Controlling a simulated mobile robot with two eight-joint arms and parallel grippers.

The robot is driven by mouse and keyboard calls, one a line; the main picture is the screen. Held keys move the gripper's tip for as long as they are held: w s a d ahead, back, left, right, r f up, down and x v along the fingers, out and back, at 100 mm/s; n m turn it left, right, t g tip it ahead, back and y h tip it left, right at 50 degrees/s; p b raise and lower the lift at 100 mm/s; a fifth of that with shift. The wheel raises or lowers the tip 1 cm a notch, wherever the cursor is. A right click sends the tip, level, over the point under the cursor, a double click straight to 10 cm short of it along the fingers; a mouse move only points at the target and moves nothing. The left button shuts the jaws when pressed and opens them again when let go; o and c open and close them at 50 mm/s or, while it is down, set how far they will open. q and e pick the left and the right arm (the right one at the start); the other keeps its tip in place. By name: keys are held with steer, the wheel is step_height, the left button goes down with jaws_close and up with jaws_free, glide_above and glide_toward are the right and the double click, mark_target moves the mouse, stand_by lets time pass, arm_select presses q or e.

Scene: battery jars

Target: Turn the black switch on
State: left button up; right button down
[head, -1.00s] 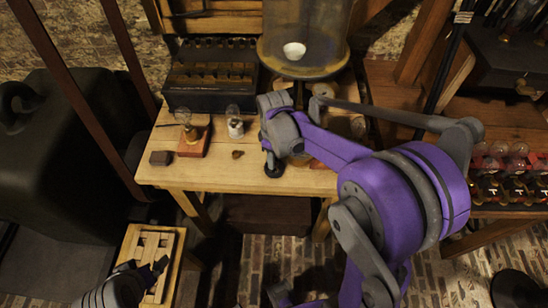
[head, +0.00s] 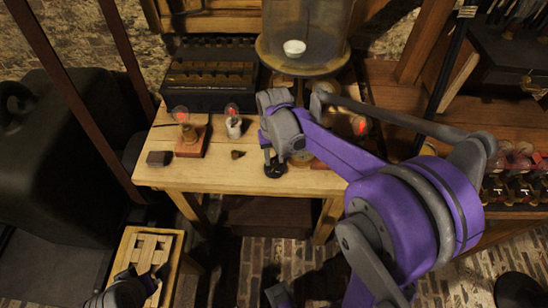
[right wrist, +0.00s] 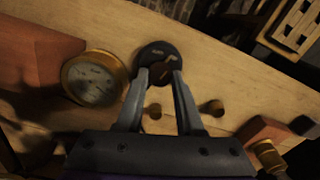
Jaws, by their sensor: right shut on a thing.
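The black switch (head: 275,172) is a round black disc near the front edge of the wooden table. In the right wrist view the same switch (right wrist: 147,52) shows a small brownish knob on its face. My right gripper (head: 271,160) points down at the switch. In the right wrist view its two fingertips (right wrist: 161,74) are closed on the knob. My left gripper (head: 145,281) is at the lower left, over the small wooden stand, partly cut off and too dark to read.
Bulbs on the table glow red: one on a wooden block (head: 190,140), one on a white base (head: 233,127), one right of my arm (head: 359,126). A glass jar (head: 305,35) and brass gauge (right wrist: 94,79) stand close. A dark block (head: 160,158) lies left.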

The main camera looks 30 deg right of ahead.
mark_target(274, 160)
steer(key=m, duration=0.5)
steer(key=shift+m+b, duration=0.3)
stand_by(0.4)
steer(key=c, duration=0.5)
jaws_free()
steer(key=shift+c, duration=0.2)
step_height(274, 160, up, 11)
steer(key=p, duration=0.1)
steer(key=shift+f, duration=0.1)
steer(key=s+a+f+n+t+p, duration=0.1)
steer(key=s+a+n, duration=0.1)
steer(key=s, duration=0.3)
steer(key=s+a+f+n+t, duration=0.2)
steer(key=s+n, duration=0.2)
steer(key=s, duration=0.1)
steer(key=s+a+f+n+t+p, duration=0.1)
steer(key=s+a+n+t, duration=0.1)
steer(key=s, duration=0.3)
steer(key=shift+a+f+n+p, duration=0.15)
steer(key=shift+f+n+p, duration=0.15)
steer(key=shift+f+n, duration=0.1)
